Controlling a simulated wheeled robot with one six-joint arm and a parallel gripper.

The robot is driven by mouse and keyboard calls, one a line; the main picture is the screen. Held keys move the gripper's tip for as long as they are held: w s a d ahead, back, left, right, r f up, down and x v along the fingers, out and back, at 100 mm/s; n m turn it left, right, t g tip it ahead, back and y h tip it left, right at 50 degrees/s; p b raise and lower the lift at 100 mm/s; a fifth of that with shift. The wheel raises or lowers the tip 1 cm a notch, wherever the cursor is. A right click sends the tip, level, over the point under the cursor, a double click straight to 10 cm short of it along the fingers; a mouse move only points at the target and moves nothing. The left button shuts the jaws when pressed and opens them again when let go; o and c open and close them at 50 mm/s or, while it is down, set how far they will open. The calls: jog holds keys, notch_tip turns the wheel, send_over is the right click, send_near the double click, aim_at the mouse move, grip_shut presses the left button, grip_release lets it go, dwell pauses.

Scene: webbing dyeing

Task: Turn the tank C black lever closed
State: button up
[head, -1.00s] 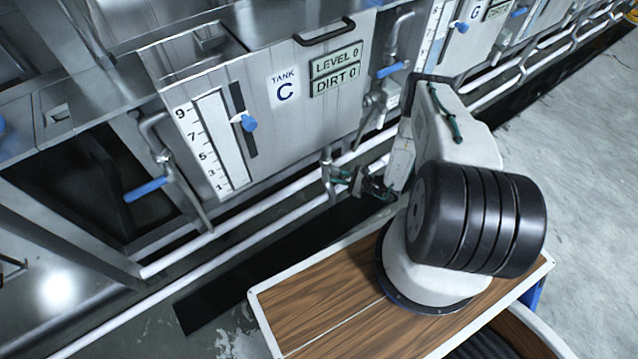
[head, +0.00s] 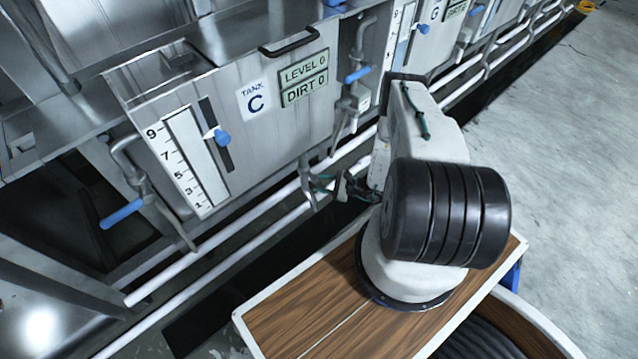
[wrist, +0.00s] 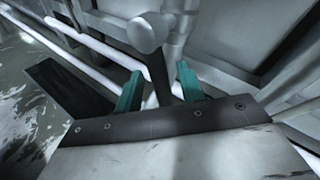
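Tank C (head: 228,95) is the steel tank with the "C" label, with its level and dirt panels both reading 0. In the wrist view, the black lever (wrist: 158,72) hangs from a rounded grey valve (wrist: 147,33) and runs down between the two teal fingers of my gripper (wrist: 160,88). The fingers stand apart with a gap on each side of the lever. The lever's lower end is hidden behind my gripper body. In the head view, my gripper (head: 326,185) is low at the valve pipe (head: 306,178) under the tank; the lever is not clear there.
White pipes (head: 240,232) run along the tank's foot. A blue-handled valve (head: 122,213) is on the left and another blue handle (head: 357,75) is right of the tank. A blue slider (head: 221,137) sits on the level scale. Open floor (head: 560,150) lies at the right.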

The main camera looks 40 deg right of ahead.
jog(key=v, duration=0.6)
jog(key=shift+s+r, duration=0.1)
jog(key=shift+s, duration=0.05)
jog(key=shift+d, duration=0.1)
jog(key=c, duration=0.3)
jog(key=shift+s+a+f+m, duration=0.15)
jog(key=shift+s+f+m, duration=0.2)
jog(key=shift+s, duration=0.2)
jog(key=shift+s+a+f+m, duration=0.15)
jog(key=shift+s+f+m, duration=0.1)
jog(key=shift+s+f, duration=0.25)
grip_shut()
jog(key=s+a+f+m, duration=0.2)
jog(key=s+f+m, duration=0.15)
jog(key=m, duration=1.35)
jog(key=w+a, duration=0.2)
jog(key=w, duration=0.7)
jog(key=shift+r+t+h, duration=0.3)
